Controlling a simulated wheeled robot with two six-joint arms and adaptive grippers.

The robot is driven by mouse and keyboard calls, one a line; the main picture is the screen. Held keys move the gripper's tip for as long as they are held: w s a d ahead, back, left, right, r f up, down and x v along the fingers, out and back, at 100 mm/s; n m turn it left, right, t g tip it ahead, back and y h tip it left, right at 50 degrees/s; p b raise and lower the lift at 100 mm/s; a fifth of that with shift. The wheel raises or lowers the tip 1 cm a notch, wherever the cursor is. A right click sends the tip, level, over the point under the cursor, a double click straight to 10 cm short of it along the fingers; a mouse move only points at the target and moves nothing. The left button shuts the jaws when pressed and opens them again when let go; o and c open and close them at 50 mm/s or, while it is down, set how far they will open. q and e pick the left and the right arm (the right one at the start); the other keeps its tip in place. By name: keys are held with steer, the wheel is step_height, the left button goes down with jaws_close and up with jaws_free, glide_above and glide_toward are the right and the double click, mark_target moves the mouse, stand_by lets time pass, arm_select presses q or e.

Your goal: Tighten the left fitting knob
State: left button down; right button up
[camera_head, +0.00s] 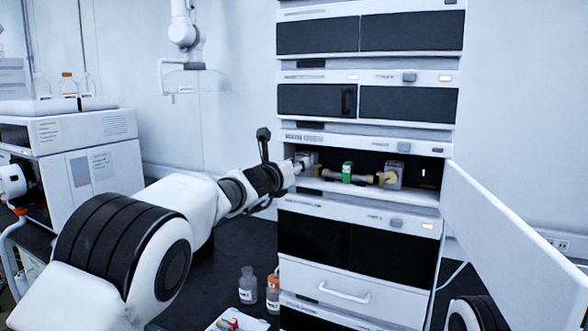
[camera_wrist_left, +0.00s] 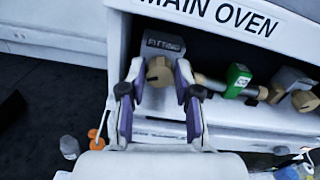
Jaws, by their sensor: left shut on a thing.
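The left fitting knob (camera_wrist_left: 158,74) is a tan, brass-coloured piece in front of a grey block marked FITTING (camera_wrist_left: 165,43). My left gripper (camera_wrist_left: 158,80) is shut on this knob, one finger on each side. In the head view my left arm reaches in from the left and its gripper (camera_head: 292,170) is at the left end of the open oven bay, largely covering the knob. My right gripper is not in view.
The oven compartment sits in a tall instrument stack, with its white door (camera_head: 505,235) swung open to the right. Bottles (camera_head: 247,285) and a white tray (camera_head: 232,321) stand below, on the dark bench. Another instrument (camera_head: 85,160) is at the left.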

arm_select(q)
steer(key=m+b, duration=0.3)
steer(key=b, duration=0.1)
steer(key=shift+d+f+m, duration=0.15)
steer(key=shift+f+m, duration=0.2)
steer(key=shift+m, duration=0.05)
steer(key=m+b, duration=0.2)
steer(key=shift+m, duration=0.4)
steer(key=m+b, duration=0.2)
steer(key=m, duration=0.1)
steer(key=shift+d+r+m, duration=0.1)
steer(key=shift+m, duration=0.3)
steer(key=m+b, duration=0.2)
steer(key=m, duration=0.4)
steer(key=shift+b, duration=0.35)
steer(key=m+b, duration=0.1)
steer(key=m, duration=0.3)
steer(key=shift+r, duration=0.1)
steer(key=shift+w+m, duration=0.1)
steer(key=shift+m, duration=0.9)
steer(key=shift+r, duration=0.1)
